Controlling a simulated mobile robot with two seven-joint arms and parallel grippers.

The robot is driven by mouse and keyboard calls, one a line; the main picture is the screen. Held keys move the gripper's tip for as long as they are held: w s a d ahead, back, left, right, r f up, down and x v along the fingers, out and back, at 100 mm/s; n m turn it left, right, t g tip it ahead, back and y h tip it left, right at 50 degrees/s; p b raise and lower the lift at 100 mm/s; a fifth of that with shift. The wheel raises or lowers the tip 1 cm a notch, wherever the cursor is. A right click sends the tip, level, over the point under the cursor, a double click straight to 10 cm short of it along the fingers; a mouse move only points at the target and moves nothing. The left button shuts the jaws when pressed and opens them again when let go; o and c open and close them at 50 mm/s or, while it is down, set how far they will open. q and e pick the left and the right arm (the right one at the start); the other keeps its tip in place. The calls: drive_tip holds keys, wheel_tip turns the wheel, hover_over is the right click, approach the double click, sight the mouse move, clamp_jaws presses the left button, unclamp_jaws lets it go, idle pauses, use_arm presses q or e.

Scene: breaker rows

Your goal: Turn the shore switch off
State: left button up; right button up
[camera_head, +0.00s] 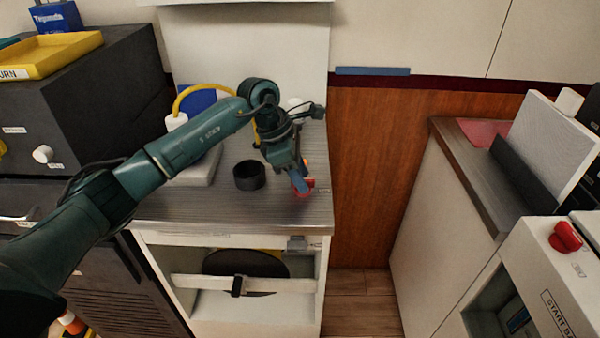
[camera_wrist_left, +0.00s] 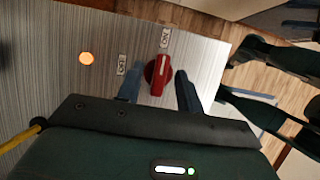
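A red rotary switch (camera_wrist_left: 158,75) sits on a brushed metal top in the left wrist view. Its raised handle lies roughly in line with a small label (camera_wrist_left: 165,38) above it; a second label (camera_wrist_left: 122,64) is to its left. The label lettering is too small to read surely. My left gripper (camera_wrist_left: 159,90) is open, with one finger on each side of the switch and gaps between. In the head view my left gripper (camera_head: 300,182) points down at the counter's front right corner, partly hiding the red switch (camera_head: 308,187).
An orange lamp (camera_wrist_left: 86,58) glows beside the switch. A dark cup (camera_head: 249,175) stands left of the gripper on the metal counter (camera_head: 220,208). Another red knob (camera_head: 565,237) is on a white cabinet at far right. Wood floor lies between the units.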

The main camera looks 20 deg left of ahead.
use_arm(q)
clamp_jaws()
